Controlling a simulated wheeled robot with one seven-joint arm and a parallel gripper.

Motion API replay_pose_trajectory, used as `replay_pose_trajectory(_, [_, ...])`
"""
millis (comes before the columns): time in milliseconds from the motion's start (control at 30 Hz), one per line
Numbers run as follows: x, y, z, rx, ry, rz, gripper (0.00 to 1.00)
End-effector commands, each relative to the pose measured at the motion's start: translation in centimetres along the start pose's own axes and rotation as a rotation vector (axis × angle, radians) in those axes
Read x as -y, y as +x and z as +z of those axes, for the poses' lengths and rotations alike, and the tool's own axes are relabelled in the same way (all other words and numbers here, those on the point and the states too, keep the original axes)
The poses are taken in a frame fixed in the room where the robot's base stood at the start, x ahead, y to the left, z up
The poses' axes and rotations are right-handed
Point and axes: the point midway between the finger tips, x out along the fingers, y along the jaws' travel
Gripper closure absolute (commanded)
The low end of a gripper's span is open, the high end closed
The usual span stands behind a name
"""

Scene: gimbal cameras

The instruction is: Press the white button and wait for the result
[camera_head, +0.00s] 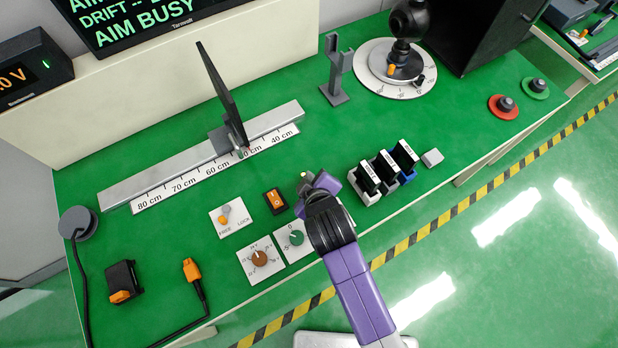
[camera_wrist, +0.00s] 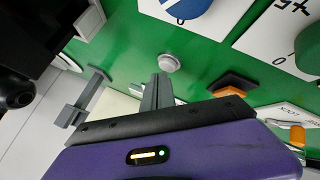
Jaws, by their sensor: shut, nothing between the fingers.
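The white button (camera_wrist: 169,62) is a small round cap on the green bench top in the wrist view. My gripper (camera_wrist: 160,78) is shut and empty, with its grey fingertips just short of the button in the picture. I cannot tell whether they touch it. A dark screen (camera_head: 140,15) at the top left shows green text including "DRIFT --" and "AIM BUSY".
Dial plates with a brown knob (camera_head: 259,258) and a green knob (camera_head: 296,238) lie close left of my arm. A scale rail (camera_head: 200,160) with a black panel lies behind. Red and green buttons sit far right.

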Motion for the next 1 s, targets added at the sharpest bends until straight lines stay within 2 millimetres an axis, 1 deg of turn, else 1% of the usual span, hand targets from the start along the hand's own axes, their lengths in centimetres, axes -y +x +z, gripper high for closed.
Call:
replay_pose_trajectory(33, [-0.3,-0.4,-0.3,0.0,0.0,0.0,1.0])
replay_pose_trajectory(133, [-0.5,-0.7,-0.5,0.0,0.0,0.0,1.0])
replay_pose_trajectory(567, [-0.6,-0.8,-0.6,-0.001,0.0,0.0,1.0])
replay_pose_trajectory(1000, [-2.6,-3.6,-2.6,-0.001,0.0,0.0,1.0])
